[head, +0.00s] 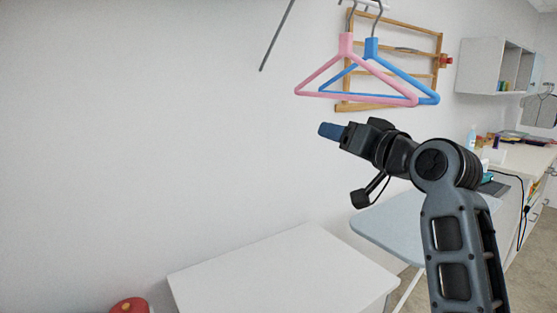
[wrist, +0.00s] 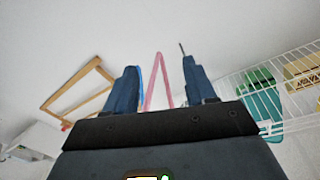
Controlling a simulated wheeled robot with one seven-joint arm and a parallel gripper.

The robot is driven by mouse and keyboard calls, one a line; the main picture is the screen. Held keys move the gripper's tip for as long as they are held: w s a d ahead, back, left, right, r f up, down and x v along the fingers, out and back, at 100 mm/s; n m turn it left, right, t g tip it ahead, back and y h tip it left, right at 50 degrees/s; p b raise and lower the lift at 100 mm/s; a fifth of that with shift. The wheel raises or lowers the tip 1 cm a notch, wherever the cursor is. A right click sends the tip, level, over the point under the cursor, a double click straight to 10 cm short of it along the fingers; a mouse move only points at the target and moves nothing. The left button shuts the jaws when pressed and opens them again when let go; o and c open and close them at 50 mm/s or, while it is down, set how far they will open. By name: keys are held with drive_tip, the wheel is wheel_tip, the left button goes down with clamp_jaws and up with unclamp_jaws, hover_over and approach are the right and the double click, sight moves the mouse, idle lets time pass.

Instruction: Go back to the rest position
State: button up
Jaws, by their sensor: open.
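My gripper (head: 330,131) is raised in front of the white wall, just below the hangers in the head view. In the wrist view my gripper (wrist: 157,88) has its two blue-grey fingers apart. A pink hanger (head: 357,95) and a blue hanger (head: 400,75) hang side by side from a rail at the top. In the wrist view the pink hanger (wrist: 147,85) shows between the fingers, farther off, and the blue hanger is mostly hidden behind the left finger. Nothing appears held.
A white table (head: 285,268) stands below, and a pale ironing board (head: 392,232) is right of it. A wooden rack (head: 440,62) and a white cabinet (head: 492,65) are on the wall. A wire shelf (wrist: 290,88) shows at right in the wrist view. Open space lies left.

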drive_tip(key=s+d+f+m+h, duration=0.15)
drive_tip(key=s+f, duration=0.35)
drive_tip(key=f, duration=0.5)
drive_tip(key=s+d+f+m+h, duration=0.1)
drive_tip(key=s+d+f+h, duration=0.2)
drive_tip(key=f, duration=0.6)
drive_tip(key=s+d+f+h, duration=0.1)
drive_tip(key=s+f, duration=0.5)
drive_tip(key=s, duration=0.2)
drive_tip(key=s+d+f+h, duration=0.1)
drive_tip(key=s+d+f, duration=0.1)
drive_tip(key=s+f, duration=0.45)
drive_tip(key=s+d+f+h, duration=0.1)
drive_tip(key=s+d+f, duration=0.1)
drive_tip(key=s, duration=1.6)
drive_tip(key=s+r+n, duration=0.1)
drive_tip(key=s+r, duration=0.1)
drive_tip(key=s, duration=0.6)
drive_tip(key=s+r+n+g, duration=0.1)
drive_tip(key=s+r, duration=0.2)
drive_tip(key=s, duration=0.4)
drive_tip(key=shift+s+h, duration=0.35)
drive_tip(key=shift+s, duration=0.05)
